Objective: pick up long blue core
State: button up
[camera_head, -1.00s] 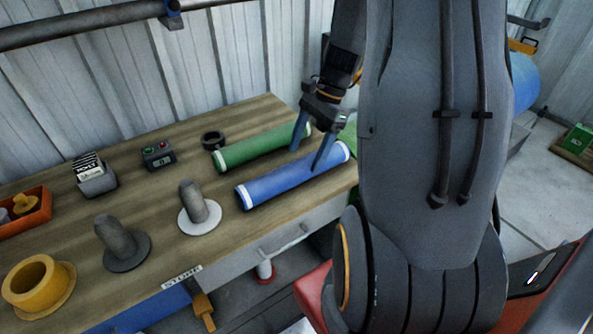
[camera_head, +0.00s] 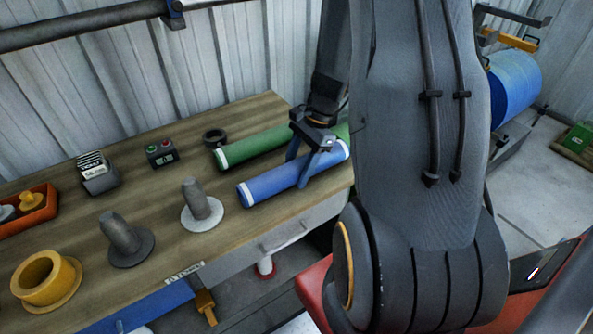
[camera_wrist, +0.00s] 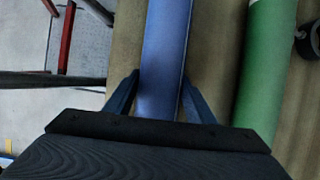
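The long blue core (camera_head: 270,184), a blue tube with white end bands, lies on the wooden bench near its front edge. My gripper (camera_head: 299,168) is over the right half of the core, fingers pointing down. In the wrist view, the blue core (camera_wrist: 166,60) runs between the two fingers of my gripper (camera_wrist: 160,95), one on each side. The fingers are apart, with a narrow gap visible beside the core. The core's far end lies outside the wrist view.
A green core (camera_head: 250,147) lies parallel behind the blue one, and it also shows in the wrist view (camera_wrist: 267,70). A black ring (camera_head: 214,138), a grey peg on a white disc (camera_head: 200,207) and a dark peg (camera_head: 122,236) stand on the bench (camera_head: 160,205).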

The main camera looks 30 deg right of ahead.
jog(key=c, duration=0.9)
jog(key=shift+o, duration=0.2)
jog(key=shift+r, duration=0.15)
